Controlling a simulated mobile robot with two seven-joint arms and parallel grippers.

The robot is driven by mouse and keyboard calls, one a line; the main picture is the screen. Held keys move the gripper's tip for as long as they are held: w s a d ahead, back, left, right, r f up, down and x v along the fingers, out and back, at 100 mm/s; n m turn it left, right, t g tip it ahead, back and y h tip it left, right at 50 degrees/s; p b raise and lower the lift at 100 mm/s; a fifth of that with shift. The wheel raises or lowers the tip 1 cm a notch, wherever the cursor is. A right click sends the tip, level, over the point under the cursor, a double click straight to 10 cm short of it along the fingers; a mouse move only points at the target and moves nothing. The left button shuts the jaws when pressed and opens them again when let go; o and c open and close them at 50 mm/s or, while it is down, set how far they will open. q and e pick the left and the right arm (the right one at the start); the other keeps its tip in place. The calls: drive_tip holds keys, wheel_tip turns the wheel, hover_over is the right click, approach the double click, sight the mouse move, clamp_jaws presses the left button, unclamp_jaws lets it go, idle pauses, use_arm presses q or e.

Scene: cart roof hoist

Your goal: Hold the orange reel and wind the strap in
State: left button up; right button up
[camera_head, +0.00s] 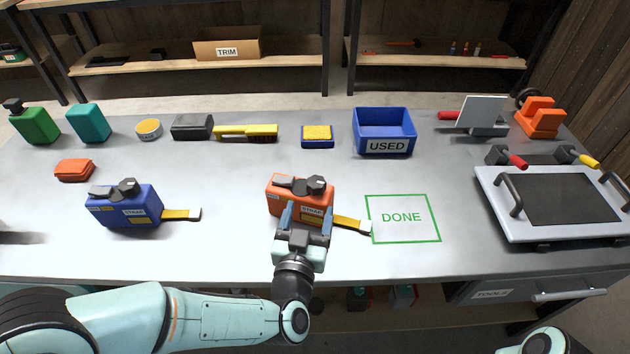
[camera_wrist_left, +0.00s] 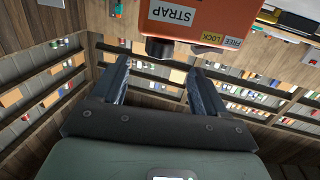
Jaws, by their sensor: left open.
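The orange reel (camera_head: 300,193) stands on the grey bench near the front middle, labelled STRAP, with a dark crank and knob on top. Its yellow strap (camera_head: 348,222) sticks out to the right, its pale end at the edge of the green DONE square (camera_head: 403,218). My left gripper (camera_head: 302,213) is open at the front of the orange reel. In the left wrist view the orange reel (camera_wrist_left: 200,22) lies beyond the open fingers (camera_wrist_left: 157,80), and a FREE/LOCK label shows on it. Whether the fingers touch it I cannot tell. My right gripper is not in view.
A blue reel (camera_head: 122,208) with its own yellow strap stands to the left. A blue USED bin (camera_head: 384,133) is at the back. A grey tray-like panel with handles (camera_head: 556,202) is at the right. Several small items line the back edge.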

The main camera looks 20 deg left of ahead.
sight(315, 193)
use_arm(q)
drive_tip(key=w, duration=0.6)
drive_tip(key=w+f+b, duration=0.1)
drive_tip(key=w, duration=0.1)
drive_tip(key=shift+w+a, duration=0.35)
drive_tip(key=shift+w, duration=0.05)
drive_tip(key=c, duration=1.3)
